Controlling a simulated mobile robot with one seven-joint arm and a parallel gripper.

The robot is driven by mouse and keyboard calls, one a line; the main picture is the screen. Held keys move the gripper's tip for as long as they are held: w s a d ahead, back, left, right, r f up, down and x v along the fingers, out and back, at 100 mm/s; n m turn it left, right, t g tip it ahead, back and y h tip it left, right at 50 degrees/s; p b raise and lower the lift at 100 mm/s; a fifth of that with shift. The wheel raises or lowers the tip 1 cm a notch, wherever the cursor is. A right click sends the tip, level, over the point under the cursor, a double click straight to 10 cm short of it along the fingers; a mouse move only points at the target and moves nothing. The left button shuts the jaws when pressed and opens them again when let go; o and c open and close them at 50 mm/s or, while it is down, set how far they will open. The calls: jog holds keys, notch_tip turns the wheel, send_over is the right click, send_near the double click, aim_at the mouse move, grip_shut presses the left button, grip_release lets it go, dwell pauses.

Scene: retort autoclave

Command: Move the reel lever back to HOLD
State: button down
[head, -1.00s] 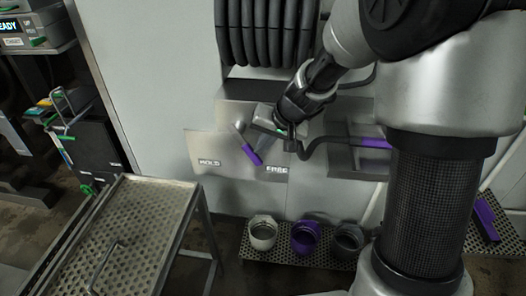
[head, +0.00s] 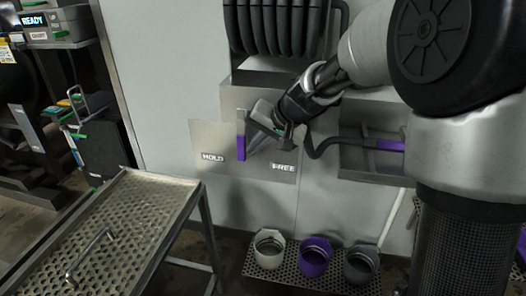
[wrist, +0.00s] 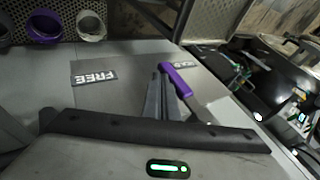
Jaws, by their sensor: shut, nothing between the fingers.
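The reel lever with its purple grip (head: 241,147) hangs nearly straight down on a grey wall plate (head: 205,139). It lies between the HOLD label (head: 213,157) on the left and the FREE label (head: 284,167) on the right, a little nearer HOLD. My gripper (head: 253,146) is shut and empty, on the FREE side of the lever. In the wrist view, the closed fingertips (wrist: 161,72) are right beside the purple grip (wrist: 178,82). They look in contact, but I cannot tell for sure. The HOLD label is partly hidden there.
A coiled black hose (head: 282,28) hangs above, and a hose end with a purple band (head: 389,145) rests in a wall tray at right. A perforated metal cart (head: 140,210) stands at lower left. Several cups, one purple (head: 314,262), sit on a low rack.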

jog(key=shift+w+a+f+b, duration=0.15)
jog(key=shift+a+f+b, duration=0.1)
jog(key=shift+a, duration=0.35)
jog(key=shift+w+a+f+b, duration=0.1)
jog(key=shift+a+f+b, duration=0.15)
jog(key=shift+a, duration=0.45)
jog(key=shift+f, duration=0.1)
dwell(0.8)
